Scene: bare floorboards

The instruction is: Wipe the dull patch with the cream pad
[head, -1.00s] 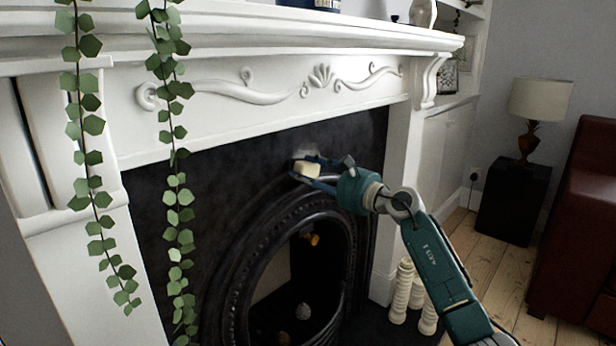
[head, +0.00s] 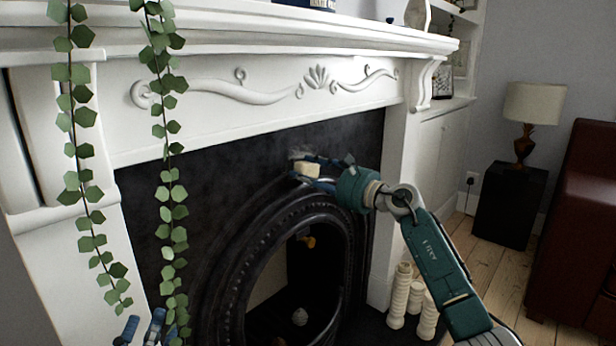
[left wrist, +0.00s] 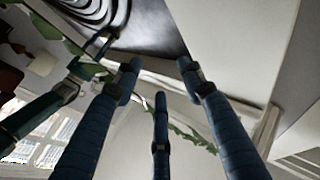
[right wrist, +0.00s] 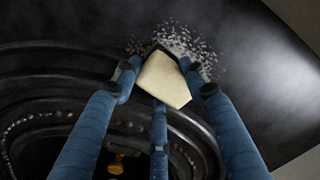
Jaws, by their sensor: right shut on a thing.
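The cream pad (head: 307,170) is held in my right gripper (head: 318,179) at the black fireplace panel (head: 225,168), above the arch. In the right wrist view the fingers close around the pad (right wrist: 163,80), its pale face toward the camera. The dull patch (right wrist: 180,38) shows there as grey-white speckles just past the pad's far edge; the pad hides part of it. In the head view the patch (head: 298,154) is a small pale smudge above the pad. I cannot tell whether the pad touches the panel. My left gripper (head: 148,332) is open and empty at the bottom left.
A white mantelpiece (head: 220,125) frames the panel. Ivy strands (head: 168,200) hang in front at the left, close to my left gripper. Cream candles (head: 401,290) stand on the hearth at the right. A dark red sofa (head: 575,230) is far right.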

